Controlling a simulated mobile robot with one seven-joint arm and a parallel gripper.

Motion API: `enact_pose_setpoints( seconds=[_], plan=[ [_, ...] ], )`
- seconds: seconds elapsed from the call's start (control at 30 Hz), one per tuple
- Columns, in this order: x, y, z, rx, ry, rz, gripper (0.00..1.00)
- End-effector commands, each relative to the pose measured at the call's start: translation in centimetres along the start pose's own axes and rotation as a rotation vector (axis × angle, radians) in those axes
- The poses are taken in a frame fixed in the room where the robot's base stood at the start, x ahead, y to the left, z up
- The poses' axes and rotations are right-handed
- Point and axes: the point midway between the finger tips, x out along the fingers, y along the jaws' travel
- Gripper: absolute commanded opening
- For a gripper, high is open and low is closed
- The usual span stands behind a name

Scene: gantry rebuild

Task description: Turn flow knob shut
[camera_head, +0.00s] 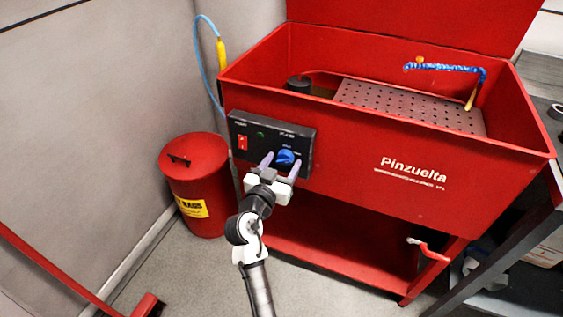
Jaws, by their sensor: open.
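The flow knob (285,157) is a blue round knob on the black control panel (268,143) at the front left of a red parts washer (350,160). My gripper (280,163) is open in front of the panel. One finger is to the left of the knob and the other to its right. I cannot tell whether either finger touches the knob. The knob's exact turn position is too small to read. A red switch (242,142) and a small green light (261,135) are on the same panel, left of the knob.
A red lidded bin (197,185) stands on the floor at the left. A red-handled valve (430,250) sticks out at the washer's lower right. A blue hose (203,60) with a yellow end hangs by the left wall. A dark table edge is at the right.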

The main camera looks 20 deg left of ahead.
Motion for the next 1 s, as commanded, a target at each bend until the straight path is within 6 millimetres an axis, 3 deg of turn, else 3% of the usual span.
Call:
enact_pose_setpoints(
  seconds=[0.27,0.6,1.0],
  plan=[
    [0.14,0.01,0.03,0.0,0.0,0.0,0.6],
    [0.12,0.01,0.02,0.0,0.0,0.0,0.16],
    [0.13,0.09,-0.04,-0.083,0.0,0.001,0.16]
  ],
)
